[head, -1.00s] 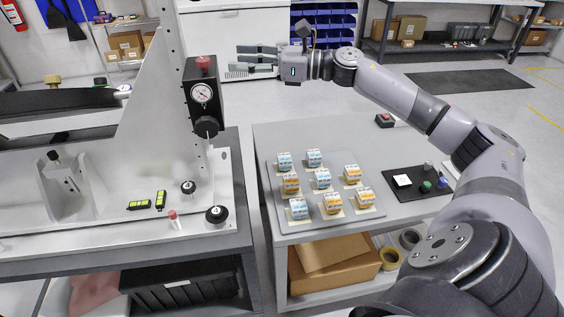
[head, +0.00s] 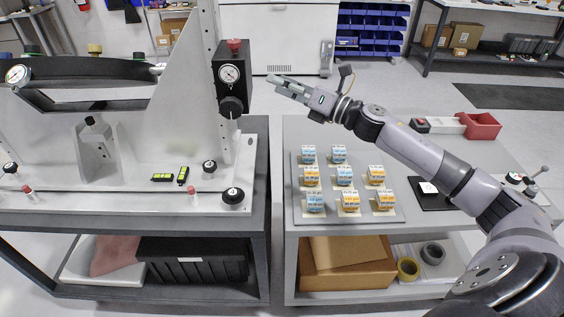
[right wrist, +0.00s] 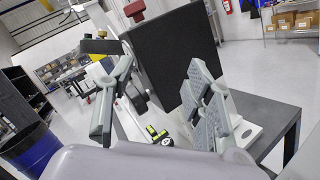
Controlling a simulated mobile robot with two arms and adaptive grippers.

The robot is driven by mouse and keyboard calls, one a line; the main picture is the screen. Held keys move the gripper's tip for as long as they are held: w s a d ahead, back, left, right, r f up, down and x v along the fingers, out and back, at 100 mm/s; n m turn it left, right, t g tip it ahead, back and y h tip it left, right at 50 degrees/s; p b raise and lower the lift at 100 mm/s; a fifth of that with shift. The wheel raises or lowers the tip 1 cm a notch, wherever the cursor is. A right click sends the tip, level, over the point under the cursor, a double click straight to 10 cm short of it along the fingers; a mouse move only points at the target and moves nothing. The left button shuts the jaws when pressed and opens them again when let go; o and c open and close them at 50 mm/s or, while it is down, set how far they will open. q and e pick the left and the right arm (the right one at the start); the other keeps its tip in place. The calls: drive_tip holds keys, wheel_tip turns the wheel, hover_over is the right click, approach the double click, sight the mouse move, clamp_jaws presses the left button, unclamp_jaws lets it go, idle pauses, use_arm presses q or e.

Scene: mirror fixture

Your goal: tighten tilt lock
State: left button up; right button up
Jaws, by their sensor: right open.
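The mirror fixture has a tall white plate (head: 160,125) carrying a black box (head: 222,55) with a round dial (head: 229,73). A red knob (head: 234,45) sits on top of the box and a black knob (head: 231,107) on its lower front. No label tells me which knob is the tilt lock. My right gripper (head: 278,84) is open and empty, just right of the box and apart from it. In the right wrist view, the black box (right wrist: 172,58) fills the space beyond the parted fingers, with the red knob (right wrist: 134,9) above. My left gripper is out of view.
Small dark round knobs (head: 233,195) stand along the fixture's base, with yellow-black levels (head: 183,176). The right table has a grey tray (head: 345,212) of blue and orange blocks, and a red bin (head: 479,126). A gap separates the two tables.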

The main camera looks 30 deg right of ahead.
drive_tip(key=s+a+f+m+h, duration=0.1)
drive_tip(key=f+m+h, duration=0.3)
drive_tip(key=f+m, duration=0.4)
drive_tip(key=s+a+f+m+g+h, duration=0.1)
drive_tip(key=s+a+f+m+h, duration=0.1)
drive_tip(key=f+m+h, duration=0.3)
wheel_tip(320, 180, down, 7)
drive_tip(key=s+m, duration=0.1)
drive_tip(key=m, duration=0.3)
drive_tip(key=shift+s+m, duration=0.15)
drive_tip(key=shift+m, duration=0.15)
